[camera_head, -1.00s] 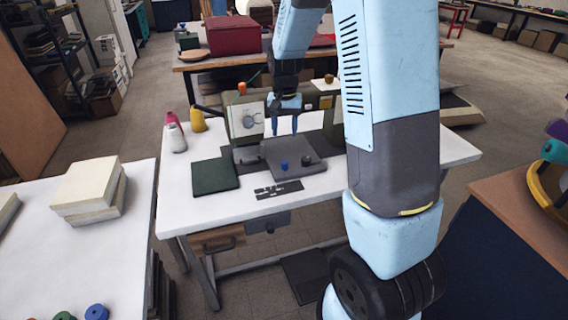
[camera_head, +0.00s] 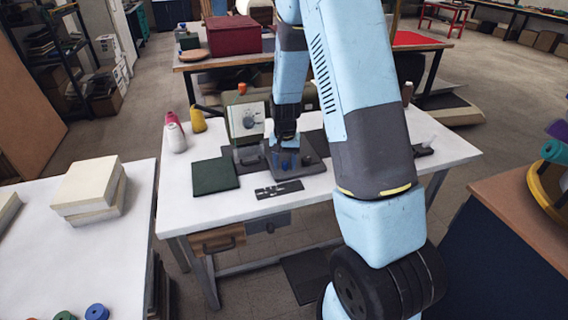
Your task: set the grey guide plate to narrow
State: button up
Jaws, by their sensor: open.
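The grey guide plate (camera_head: 315,168) lies on the white table beside the sewing machine. It has a blue knob (camera_head: 285,166) and a dark knob (camera_head: 307,160). My gripper (camera_head: 286,158) points down over the plate, with its blue fingers open around or very close to the blue knob. I cannot tell whether they touch it. A dark strip with pale markings (camera_head: 279,190) lies in front of the plate; its markings are too small to read. My arm hides part of the machine and the plate's back.
The sewing machine (camera_head: 247,121) stands behind the plate. A dark green cloth-covered slab (camera_head: 215,176) lies left of it. Yellow (camera_head: 198,122) and pale (camera_head: 176,140) thread cones stand at the table's left. The table's front left is clear.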

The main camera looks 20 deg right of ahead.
jog(key=shift+f, duration=0.2)
grip_shut()
dwell(0.4)
